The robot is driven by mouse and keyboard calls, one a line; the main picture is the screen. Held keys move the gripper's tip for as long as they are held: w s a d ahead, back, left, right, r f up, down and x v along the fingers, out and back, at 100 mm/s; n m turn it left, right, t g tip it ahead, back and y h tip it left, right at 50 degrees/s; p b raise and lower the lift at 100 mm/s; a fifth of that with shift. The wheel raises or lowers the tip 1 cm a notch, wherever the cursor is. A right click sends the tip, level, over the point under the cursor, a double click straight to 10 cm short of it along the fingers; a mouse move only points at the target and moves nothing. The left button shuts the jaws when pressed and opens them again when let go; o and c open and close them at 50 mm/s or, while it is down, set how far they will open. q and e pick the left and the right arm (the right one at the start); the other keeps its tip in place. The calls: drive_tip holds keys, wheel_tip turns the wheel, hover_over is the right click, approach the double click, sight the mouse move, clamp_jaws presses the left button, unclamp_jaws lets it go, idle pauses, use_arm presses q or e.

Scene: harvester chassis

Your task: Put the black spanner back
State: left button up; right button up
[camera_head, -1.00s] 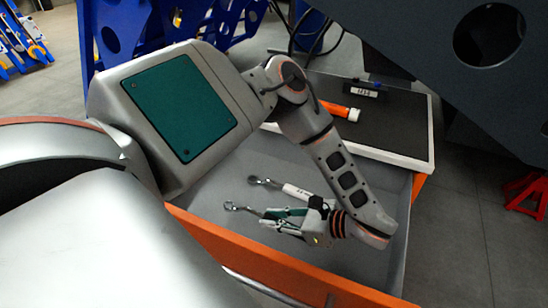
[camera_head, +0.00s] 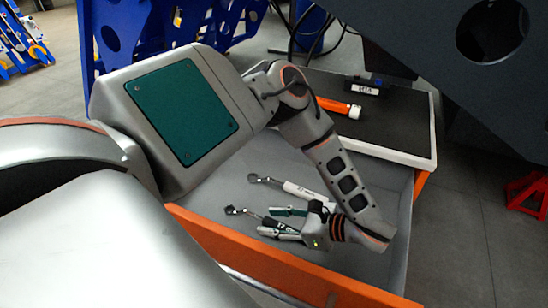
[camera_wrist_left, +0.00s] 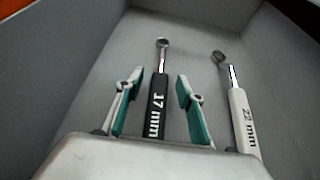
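The black spanner (camera_head: 274,222), marked 17 mm in the left wrist view (camera_wrist_left: 156,110), lies in the open drawer (camera_head: 215,188). Its ring end points away from my left gripper. My left gripper (camera_head: 266,220) is low in the drawer with its fingers spread. In the left wrist view the open gripper (camera_wrist_left: 160,80) has one teal-padded finger on each side of the black handle, with a gap on both sides. The handle's near end is hidden by the gripper body. My right gripper is not in view.
A white spanner (camera_head: 298,190), marked 22 mm (camera_wrist_left: 239,115), lies beside the black one. The orange drawer front (camera_head: 235,248) rises close to the gripper. A dark-topped surface (camera_head: 395,125) behind holds an orange-and-white tool (camera_head: 340,107) and a black labelled item (camera_head: 362,88).

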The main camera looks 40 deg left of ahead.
use_arm(q)
drive_tip(key=v, duration=1.2)
